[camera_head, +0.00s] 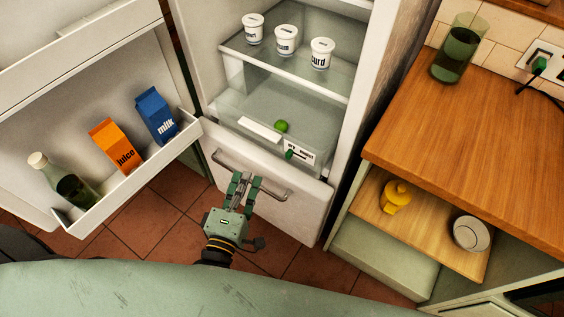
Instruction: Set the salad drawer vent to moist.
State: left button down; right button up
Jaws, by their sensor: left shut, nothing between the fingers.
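The salad drawer (240,107) is a clear bin low in the open fridge, with a green round item (281,126) showing in it. On its front right is a small white vent label (302,153) with two words, the right one seeming to read "moist". The vent's green slider (290,155) sits at the label's left end, away from that word. My left gripper (244,181) is shut and empty, below and left of the vent, apart from it. It overlaps the lower door's bar handle (270,189) in the picture; I cannot tell whether they touch. My right gripper is out of view.
The open fridge door (100,200) on the left holds a bottle (72,188), juice carton (113,146) and milk carton (156,117). Several white tubs stand on the shelf above the drawer. A wooden counter (480,130) with a green glass (459,55) bounds the right.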

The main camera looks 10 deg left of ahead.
aim_at(289, 154)
pick_arm(q)
jog(key=w, duration=1)
jog(key=d, duration=0.2)
jog(key=s+d+p, duration=0.1)
jog(key=shift+s+d+r+p, duration=0.15)
jog(key=shift+d+p, duration=0.15)
jog(key=shift+d, duration=0.1)
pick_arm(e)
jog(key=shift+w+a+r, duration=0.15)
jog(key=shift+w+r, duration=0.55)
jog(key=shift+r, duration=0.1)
